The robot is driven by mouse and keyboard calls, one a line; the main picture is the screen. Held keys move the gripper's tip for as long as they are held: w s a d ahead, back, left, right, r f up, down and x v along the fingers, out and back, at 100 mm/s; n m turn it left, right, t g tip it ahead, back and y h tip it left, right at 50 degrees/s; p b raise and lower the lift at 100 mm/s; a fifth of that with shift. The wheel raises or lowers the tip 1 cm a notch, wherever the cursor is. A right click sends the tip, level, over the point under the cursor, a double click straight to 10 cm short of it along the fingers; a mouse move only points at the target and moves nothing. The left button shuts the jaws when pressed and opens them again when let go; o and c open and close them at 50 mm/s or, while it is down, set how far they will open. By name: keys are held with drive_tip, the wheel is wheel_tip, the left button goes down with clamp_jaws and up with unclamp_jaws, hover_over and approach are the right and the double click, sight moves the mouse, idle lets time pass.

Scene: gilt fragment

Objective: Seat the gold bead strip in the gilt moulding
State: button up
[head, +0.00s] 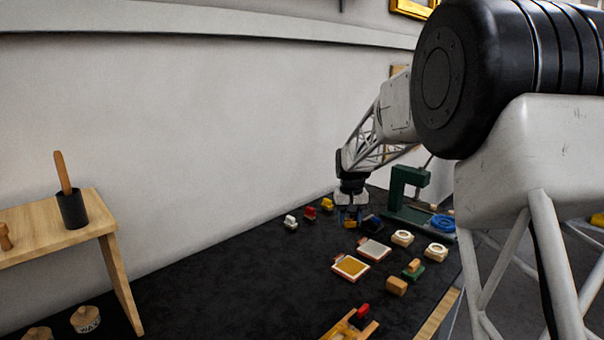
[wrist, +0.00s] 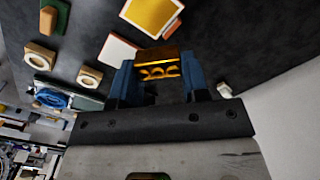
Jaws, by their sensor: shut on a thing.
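My gripper (head: 350,220) is low over the dark work surface, near the wall. Its two blue fingers show in the wrist view (wrist: 158,72), shut on the gold bead strip (wrist: 158,69), a shiny gold piece with rounded beads along its front edge. The strip lies crosswise between the fingertips. I cannot pick out the gilt moulding with certainty in either view.
A green press-like stand (head: 412,196) is right of the gripper, beside a blue coil (head: 442,222). Cream blocks with round holes (head: 402,238), a gold-faced tile (head: 351,267) and a pale tile (head: 373,249) lie in front. Small red, yellow and white pieces (head: 310,214) lie left.

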drive_tip(key=shift+m, duration=0.3)
drive_tip(key=w+d, duration=0.1)
drive_tip(key=w+d+r, duration=0.1)
drive_tip(key=w+d, duration=0.1)
drive_tip(key=shift+d, duration=0.25)
drive_tip(key=shift+s, duration=0.15)
drive_tip(key=s+a+f+n, duration=0.2)
drive_tip(key=s+f+n, duration=0.1)
drive_tip(key=s, duration=1.2)
drive_tip(key=s+a+f+n, duration=0.2)
drive_tip(key=s+f+n, duration=0.1)
drive_tip(key=s, duration=1.3)
drive_tip(key=s+a+f+n, duration=0.3)
drive_tip(key=s+f, duration=0.2)
drive_tip(key=s, duration=1)
drive_tip(key=shift+s+f, duration=0.35)
drive_tip(key=shift+w+a, duration=0.15)
hover_over(335, 337)
drive_tip(key=shift+f, duration=0.75)
